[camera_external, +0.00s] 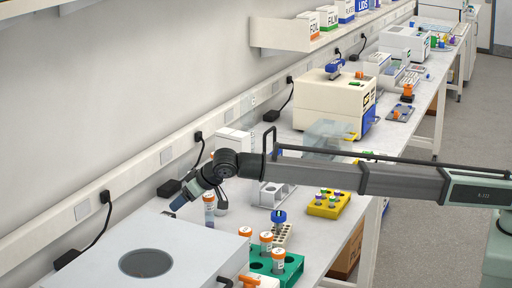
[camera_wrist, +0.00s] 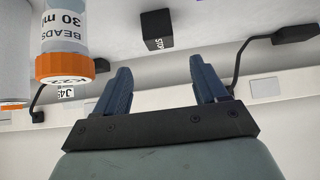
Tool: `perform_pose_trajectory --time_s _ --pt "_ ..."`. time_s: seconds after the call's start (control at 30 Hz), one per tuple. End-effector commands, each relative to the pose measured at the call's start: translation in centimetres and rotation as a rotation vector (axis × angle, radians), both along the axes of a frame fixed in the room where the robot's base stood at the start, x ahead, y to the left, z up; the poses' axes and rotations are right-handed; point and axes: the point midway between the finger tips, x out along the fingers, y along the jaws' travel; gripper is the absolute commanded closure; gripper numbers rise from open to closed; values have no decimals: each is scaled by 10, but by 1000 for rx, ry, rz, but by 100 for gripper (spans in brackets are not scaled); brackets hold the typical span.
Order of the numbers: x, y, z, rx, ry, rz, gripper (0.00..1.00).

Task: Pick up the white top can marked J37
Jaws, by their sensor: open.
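I cannot make out a white top can marked J37 in either view. My gripper (camera_external: 176,205) hangs over the bench behind the large grey-white machine in the external view. In the wrist view my gripper (camera_wrist: 163,78) has its two dark blue fingers spread apart, with nothing between them. An orange-capped clear tube (camera_wrist: 62,35) labelled BEADS 30 ml is left of the fingers there. A small white label (camera_wrist: 66,92), perhaps J45, shows partly behind its cap. In the external view an orange-capped tube (camera_external: 209,211) stands just right of my gripper.
A grey-white machine (camera_external: 105,262) with a round dark disc fills the lower left. A green rack (camera_external: 290,270) holds orange-capped tubes. A yellow rack (camera_external: 328,207) and a white tube rack (camera_external: 283,236) stand right. A black box (camera_wrist: 157,29) and cables are near the wall.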

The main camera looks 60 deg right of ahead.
Motion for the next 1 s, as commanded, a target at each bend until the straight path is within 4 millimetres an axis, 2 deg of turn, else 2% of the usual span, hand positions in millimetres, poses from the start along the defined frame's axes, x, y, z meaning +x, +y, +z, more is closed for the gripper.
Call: perform_pose_trajectory --time_s 0.13,0.23,0.4,0.6,0.8,0.93,1.0 --pt "4 -8 0 -1 0 -8 28" --pt "15 -31 5 2 -4 -30 28" --pt "37 -93 37 16 -30 -89 28" --pt "46 -160 75 50 -55 -146 28" --pt "35 -211 104 132 -20 -187 28" --pt "15 -229 113 154 52 -150 28" --pt "2 -230 114 151 100 -102 28"
